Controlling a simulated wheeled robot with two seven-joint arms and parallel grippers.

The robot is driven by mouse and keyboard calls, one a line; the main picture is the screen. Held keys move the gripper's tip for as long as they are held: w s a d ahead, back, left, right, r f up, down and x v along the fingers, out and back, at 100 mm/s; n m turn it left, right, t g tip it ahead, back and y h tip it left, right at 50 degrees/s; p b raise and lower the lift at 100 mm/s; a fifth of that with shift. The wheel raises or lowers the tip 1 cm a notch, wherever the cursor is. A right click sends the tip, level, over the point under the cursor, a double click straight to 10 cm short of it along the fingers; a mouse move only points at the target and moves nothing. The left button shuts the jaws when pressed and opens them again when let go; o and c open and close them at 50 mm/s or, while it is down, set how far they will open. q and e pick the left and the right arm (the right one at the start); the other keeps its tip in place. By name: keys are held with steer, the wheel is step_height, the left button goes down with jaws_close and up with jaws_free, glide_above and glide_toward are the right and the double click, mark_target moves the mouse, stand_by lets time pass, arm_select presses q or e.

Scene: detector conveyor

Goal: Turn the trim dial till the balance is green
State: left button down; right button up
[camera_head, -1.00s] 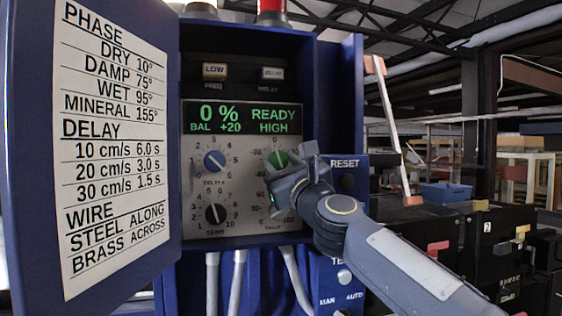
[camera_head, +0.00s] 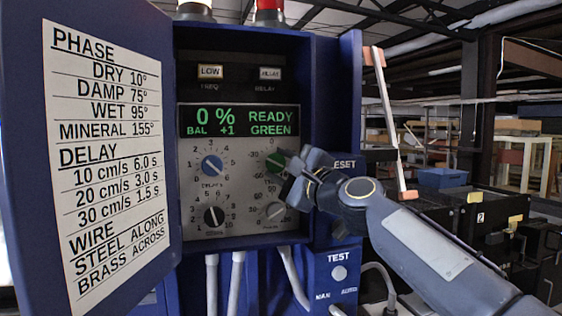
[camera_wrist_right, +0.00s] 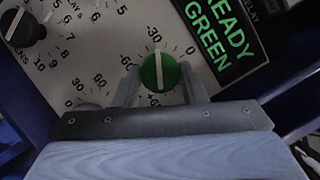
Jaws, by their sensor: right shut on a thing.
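The green trim dial (camera_head: 277,160) sits on the panel below the display, right of the blue dial. In the right wrist view the dial (camera_wrist_right: 159,72) is between the two fingers of my right gripper (camera_wrist_right: 160,82), its white pointer line nearly upright in the picture. My right gripper (camera_head: 290,167) is shut on the dial, partly hiding it in the head view. The display (camera_head: 240,120) reads 0 %, BAL +1, READY, GREEN in green letters. My left gripper is not in view.
A blue delay dial (camera_head: 212,165), a black sens dial (camera_head: 214,216) and a grey phase dial (camera_head: 275,211) share the panel. The open cabinet door (camera_head: 105,150) with a printed chart stands at left. A TEST button (camera_head: 339,272) is below right.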

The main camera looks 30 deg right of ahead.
steer(key=shift+n, duration=0.3)
steer(key=o, duration=1)
steer(key=s, duration=0.2)
steer(key=s+f+b, duration=0.1)
steer(key=s, duration=0.2)
steer(key=s+d, duration=0.1)
steer(key=s, duration=0.1)
steer(key=shift+s+f, duration=0.2)
steer(key=shift+s, duration=0.15)
